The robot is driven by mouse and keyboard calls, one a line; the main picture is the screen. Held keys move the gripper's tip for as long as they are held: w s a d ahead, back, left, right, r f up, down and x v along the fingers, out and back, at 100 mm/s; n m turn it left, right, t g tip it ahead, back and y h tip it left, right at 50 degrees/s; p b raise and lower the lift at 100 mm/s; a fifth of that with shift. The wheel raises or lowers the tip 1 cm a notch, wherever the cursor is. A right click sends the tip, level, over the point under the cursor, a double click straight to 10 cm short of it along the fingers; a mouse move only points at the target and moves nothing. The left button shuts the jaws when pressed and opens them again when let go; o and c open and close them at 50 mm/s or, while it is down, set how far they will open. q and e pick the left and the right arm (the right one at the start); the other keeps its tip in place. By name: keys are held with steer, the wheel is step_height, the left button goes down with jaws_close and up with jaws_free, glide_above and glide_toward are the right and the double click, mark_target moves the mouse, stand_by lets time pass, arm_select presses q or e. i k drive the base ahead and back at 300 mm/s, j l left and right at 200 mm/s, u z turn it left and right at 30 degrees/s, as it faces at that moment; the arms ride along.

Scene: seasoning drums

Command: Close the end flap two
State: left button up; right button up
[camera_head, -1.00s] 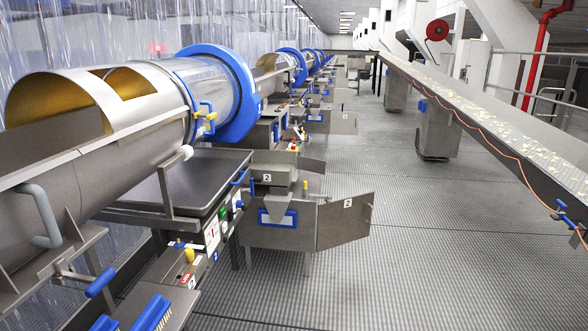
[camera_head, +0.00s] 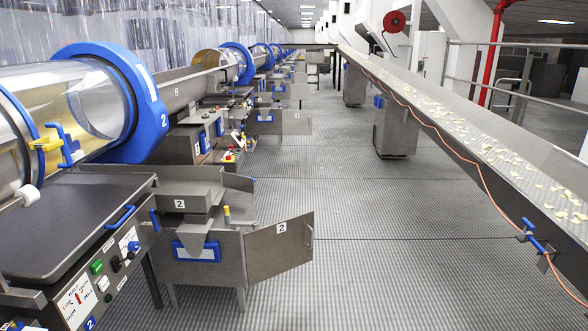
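The end flap two (camera_head: 279,248) is a flat grey metal panel with a white "2" label. It stands swung out to the right from the grey metal chute unit two (camera_head: 205,272), at an angle to its front side. A blue-framed window (camera_head: 197,250) is on the unit's side, and a second "2" label (camera_head: 179,204) is on the tray above. Another, smaller flap (camera_head: 239,183) sticks out at the upper right of that tray. Neither of my grippers shows in the head view.
Drum two (camera_head: 148,100) with a blue ring stands at the left, above a grey table (camera_head: 70,215) and a control panel (camera_head: 98,278). More drums and open flaps line up behind. A conveyor (camera_head: 480,150) with pale chips runs along the right. The grated floor between is clear.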

mark_target(245, 184)
steer(key=i+z, duration=0.4)
steer(key=i, duration=1.4)
steer(key=i+l+z, duration=0.15)
steer(key=i+z, duration=0.25)
steer(key=i, duration=0.55)
steer(key=i+j+z, duration=0.15)
steer(key=i+z, duration=0.3)
steer(key=i, duration=0.45)
steer(key=i+u, duration=0.4)
steer(key=i+l+u, duration=0.1)
steer(key=i+u, duration=0.3)
steer(key=i+l+u, duration=0.25)
steer(key=u, duration=0.2)
steer(key=i, duration=0.1)
